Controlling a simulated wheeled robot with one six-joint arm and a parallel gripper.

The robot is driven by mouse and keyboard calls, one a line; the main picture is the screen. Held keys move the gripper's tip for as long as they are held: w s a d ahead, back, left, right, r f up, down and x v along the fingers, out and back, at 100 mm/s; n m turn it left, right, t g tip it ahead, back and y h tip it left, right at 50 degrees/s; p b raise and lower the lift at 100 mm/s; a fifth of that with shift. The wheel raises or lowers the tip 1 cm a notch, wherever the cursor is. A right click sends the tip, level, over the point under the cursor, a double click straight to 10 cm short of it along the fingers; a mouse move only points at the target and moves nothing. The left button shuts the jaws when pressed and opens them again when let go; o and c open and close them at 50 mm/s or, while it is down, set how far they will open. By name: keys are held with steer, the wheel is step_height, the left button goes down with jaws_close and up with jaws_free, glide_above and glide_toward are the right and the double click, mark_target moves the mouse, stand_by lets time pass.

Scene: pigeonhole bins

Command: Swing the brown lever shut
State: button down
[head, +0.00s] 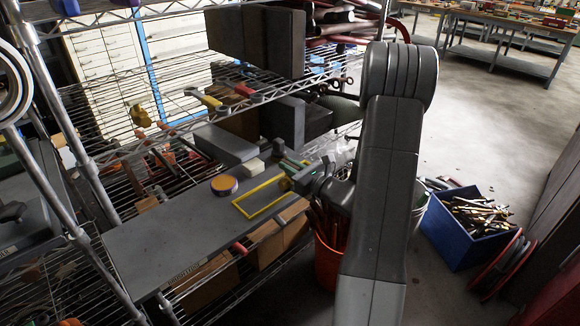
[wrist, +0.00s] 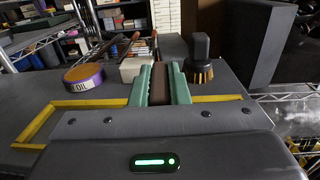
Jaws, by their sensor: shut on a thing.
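My gripper (wrist: 159,84) has green fingers, closed from both sides on a brown strip, the brown lever (wrist: 158,90). Only the part of the lever between the fingers shows in the wrist view; its hinge and far end are hidden. In the head view, my gripper (head: 287,168) is low over the right end of a grey board, beside a yellow rectangular outline (head: 246,214). The lever cannot be made out there. The outline also shows in the wrist view (wrist: 38,122), partly hidden by my gripper body.
A round purple-and-yellow tin (wrist: 83,79), a white block (head: 254,166) and a dark-handled brush (wrist: 201,62) stand near the outline. A long grey block (head: 225,144) lies behind. Wire shelves surround the board (head: 150,245), whose left part is clear.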

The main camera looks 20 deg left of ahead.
steer(key=c, duration=1.4)
jaws_free()
steer(key=b+v, duration=0.2)
steer(key=v, duration=1.1)
steer(key=shift+d, duration=0.4)
